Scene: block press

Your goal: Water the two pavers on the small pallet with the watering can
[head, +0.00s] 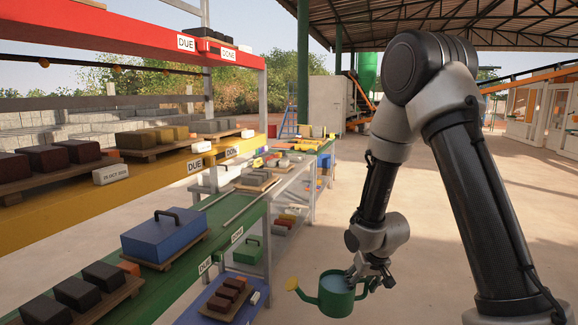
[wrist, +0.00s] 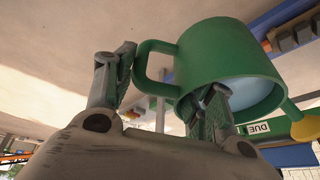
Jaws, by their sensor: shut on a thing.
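The green watering can (head: 337,298) hangs in the air at lower centre, right of the shelves, roughly upright with its yellow rose (head: 292,284) pointing left. Pale water shows inside it. My gripper (head: 374,281) is shut on its handle, which also shows in the wrist view (wrist: 141,68) between the fingers. The can's body fills the upper middle of the wrist view (wrist: 217,50).
The green shelf also bears a blue lidded box (head: 163,238) and a pallet of dark pavers (head: 77,292). Red pavers (head: 229,293) sit on the lower blue shelf. Yellow and red shelves (head: 110,188) overhang at left. The floor (head: 430,230) around my arm is open.

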